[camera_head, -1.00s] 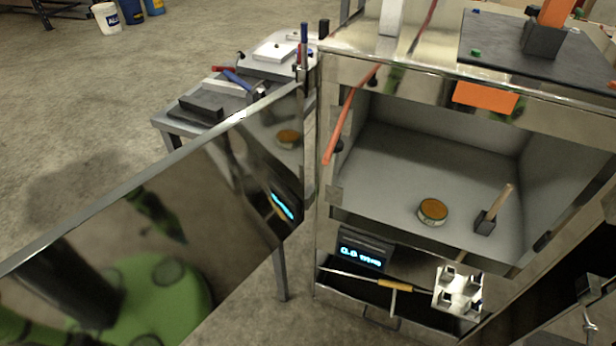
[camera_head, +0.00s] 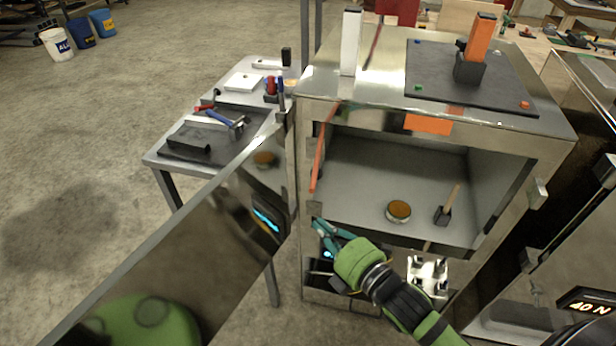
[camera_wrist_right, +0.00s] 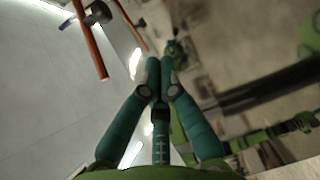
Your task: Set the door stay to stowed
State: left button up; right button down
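The door stay, an orange-red rod (camera_head: 324,148), hangs slanted along the left front edge of the open cabinet, its top near the upper rim. It also shows in the right wrist view as an orange rod (camera_wrist_right: 90,40) at upper left, with a round grey knob beside it. My right gripper (camera_head: 317,229) is below the rod's lower end, in front of the cabinet's left post, and apart from the rod. In the right wrist view its teal fingers (camera_wrist_right: 160,62) come together at the tips with nothing seen between them. My left gripper is not in view.
The mirror-like cabinet door (camera_head: 195,255) stands open toward the lower left. The cabinet compartment (camera_head: 350,190) holds a round tin (camera_head: 398,211) and a small block with a wooden handle (camera_head: 443,214). A side table (camera_head: 168,160) with tools stands behind the door.

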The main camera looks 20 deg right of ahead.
aim_at(319, 154)
jog(key=w+r+n+p, duration=0.1)
jog(key=w+r+p, duration=0.2)
jog(key=w, duration=0.6)
jog(key=shift+p, duration=0.65)
jog(key=shift+a+r, duration=0.1)
